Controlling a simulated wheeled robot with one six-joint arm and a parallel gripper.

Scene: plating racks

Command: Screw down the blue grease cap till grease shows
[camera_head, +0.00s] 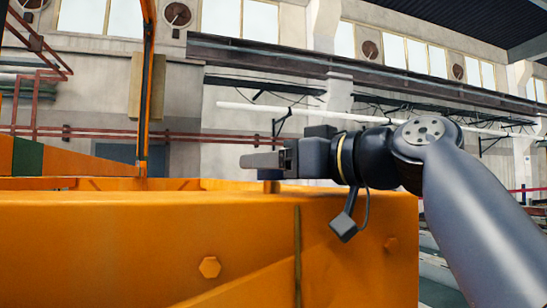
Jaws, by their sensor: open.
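The blue grease cap (270,174) shows as a small dark blue band at the top edge of the orange machine body, on a short brass-coloured stem (271,187). My gripper (262,160) reaches in level from the right, its grey fingers at and just above the cap. The fingers are open; seen side-on, one hides the other. They cover the cap's upper part, so I cannot tell whether they touch it. No grease is visible.
The orange machine body (150,245) fills the lower left, with hex bolts (209,267) on its front. An upright orange post (147,90) stands at left. Red railings (95,130) and a wall are behind. Air above my gripper is clear.

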